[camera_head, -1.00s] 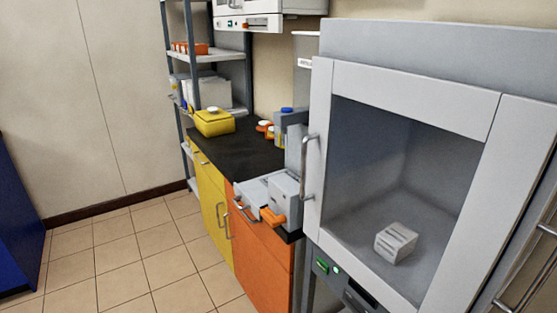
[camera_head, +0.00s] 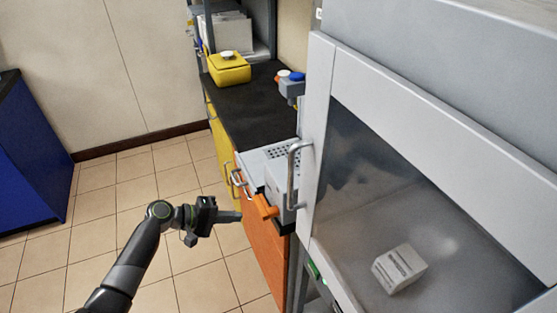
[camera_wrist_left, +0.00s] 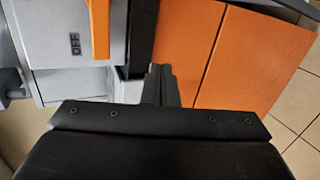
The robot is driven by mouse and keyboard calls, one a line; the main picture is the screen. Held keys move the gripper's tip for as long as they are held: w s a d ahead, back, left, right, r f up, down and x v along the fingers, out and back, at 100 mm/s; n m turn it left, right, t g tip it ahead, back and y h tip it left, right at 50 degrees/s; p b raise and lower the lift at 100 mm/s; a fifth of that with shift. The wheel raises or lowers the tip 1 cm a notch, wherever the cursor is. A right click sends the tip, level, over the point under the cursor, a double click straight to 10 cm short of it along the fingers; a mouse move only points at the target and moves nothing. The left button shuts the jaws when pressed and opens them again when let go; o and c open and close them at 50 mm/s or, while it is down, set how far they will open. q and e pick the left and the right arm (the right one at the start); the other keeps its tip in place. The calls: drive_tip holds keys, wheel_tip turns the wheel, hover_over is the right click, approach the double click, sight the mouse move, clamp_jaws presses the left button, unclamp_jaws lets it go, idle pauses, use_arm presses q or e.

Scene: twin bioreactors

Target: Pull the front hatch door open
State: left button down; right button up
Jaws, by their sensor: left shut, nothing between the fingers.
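The front hatch door (camera_head: 320,130) is a white frame around a clear pane on the cabinet at the right of the head view. It looks closed. Its vertical metal bar handle (camera_head: 291,176) is on the door's left edge. My left gripper (camera_head: 240,216) is shut and empty, left of and below the handle and apart from it. In the left wrist view the shut fingers (camera_wrist_left: 160,82) point toward the orange cabinet front (camera_wrist_left: 225,55). The handle is not clear in that view. My right gripper is out of view.
A grey device with an orange lever (camera_head: 265,207) sits on the black counter (camera_head: 250,115), close behind the handle. A yellow box (camera_head: 228,72) stands farther back. A small white box (camera_head: 398,268) lies inside the hatch. Tiled floor (camera_head: 130,190) is open at the left.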

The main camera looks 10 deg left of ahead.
use_arm(q)
drive_tip(key=d+r+m+g+h+p, duration=0.1)
drive_tip(key=d+r+m+g+h, duration=0.2)
drive_tip(key=r, duration=1.2)
drive_tip(key=m+g+h+p, duration=0.2)
drive_tip(key=m+g+h, duration=0.2)
drive_tip(key=m, duration=0.1)
approach(309, 173)
drive_tip(key=d+p, duration=0.3)
drive_tip(key=d, duration=0.1)
drive_tip(key=shift+d+r, duration=0.1)
drive_tip(key=shift+r, duration=0.1)
drive_tip(key=shift+d+f, duration=0.1)
drive_tip(key=shift+d, duration=0.45)
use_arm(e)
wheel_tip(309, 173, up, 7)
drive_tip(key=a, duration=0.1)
use_arm(q)
drive_tip(key=shift+n, duration=0.3)
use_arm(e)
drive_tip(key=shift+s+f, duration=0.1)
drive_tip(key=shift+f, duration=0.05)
